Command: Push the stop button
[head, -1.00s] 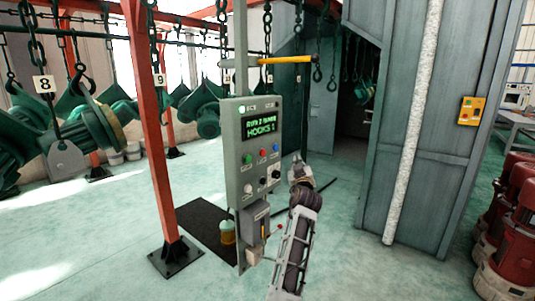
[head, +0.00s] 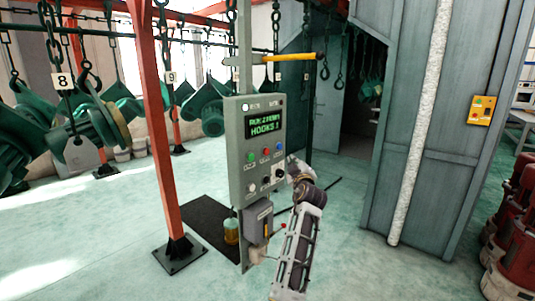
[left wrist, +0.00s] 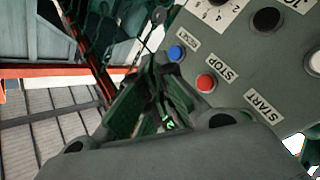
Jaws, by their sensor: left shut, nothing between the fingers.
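A grey control panel (head: 240,175) hangs on a post in the middle of the head view, with a green-lettered screen. Its green, red and blue buttons sit in a row below the screen. The red stop button (head: 266,153) is the middle one. In the left wrist view the red stop button (left wrist: 206,83) is labelled STOP, beside the blue button (left wrist: 177,53); the green start button is mostly hidden by my gripper. My left gripper (head: 292,163) is at the panel's right edge. In the left wrist view its shut, empty fingers (left wrist: 165,75) are left of the stop button, apart from it in the picture.
A red post (head: 155,130) stands left of the panel. Green parts hang from hooks at left, and red motors (head: 515,240) stand at right. The floor between is mostly clear.

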